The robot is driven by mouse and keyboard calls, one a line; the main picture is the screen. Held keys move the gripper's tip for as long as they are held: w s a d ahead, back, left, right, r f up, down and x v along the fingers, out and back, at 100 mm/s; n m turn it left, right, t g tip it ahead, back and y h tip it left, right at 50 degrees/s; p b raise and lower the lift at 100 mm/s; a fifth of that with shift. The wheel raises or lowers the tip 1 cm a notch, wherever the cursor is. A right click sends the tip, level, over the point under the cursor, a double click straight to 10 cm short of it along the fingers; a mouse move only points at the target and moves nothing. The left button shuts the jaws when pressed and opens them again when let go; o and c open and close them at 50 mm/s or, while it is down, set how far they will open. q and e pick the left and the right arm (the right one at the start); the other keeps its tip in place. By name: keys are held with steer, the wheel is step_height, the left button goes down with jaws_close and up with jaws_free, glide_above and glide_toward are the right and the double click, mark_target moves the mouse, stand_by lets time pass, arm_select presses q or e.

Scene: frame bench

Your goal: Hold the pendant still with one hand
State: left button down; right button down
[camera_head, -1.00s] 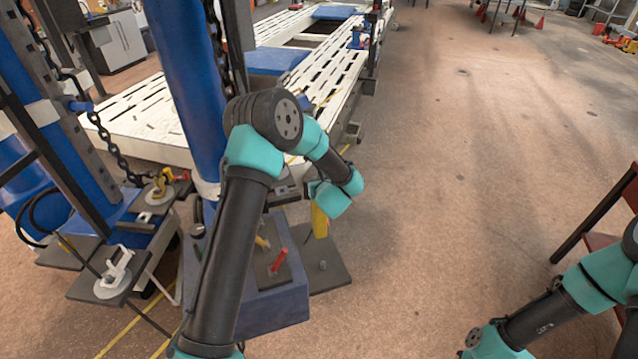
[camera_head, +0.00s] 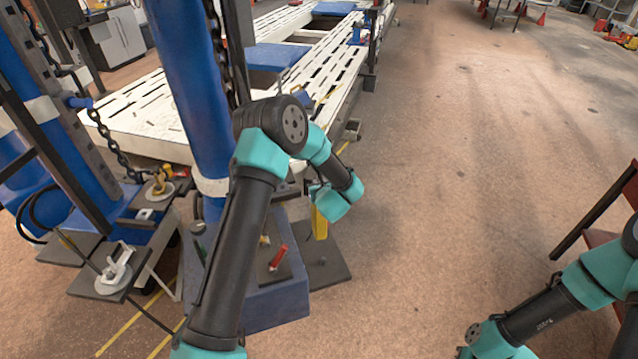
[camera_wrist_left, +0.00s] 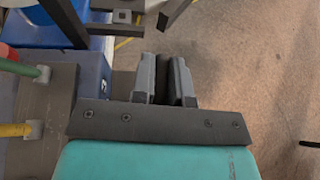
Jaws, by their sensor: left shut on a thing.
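My left gripper (camera_wrist_left: 165,82) shows in the left wrist view, with its two grey fingers close together. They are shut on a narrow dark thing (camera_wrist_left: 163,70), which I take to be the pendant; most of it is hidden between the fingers. In the head view my left arm bends over the blue base, and its wrist hides the fingers and what they hold. A yellow upright piece (camera_head: 320,222) shows just below that wrist; I cannot tell whether it belongs to the pendant. My right arm is at the lower right, its gripper out of frame.
A blue post (camera_head: 190,80) with a chain (camera_head: 227,65) stands beside my left arm. A blue box (camera_head: 275,305) carries a red handle (camera_head: 278,257). A white slotted platform (camera_head: 130,125) lies behind. The floor right of centre is clear.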

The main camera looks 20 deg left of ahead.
arm_select(q)
steer(key=shift+f, duration=3.25)
stand_by(4.8)
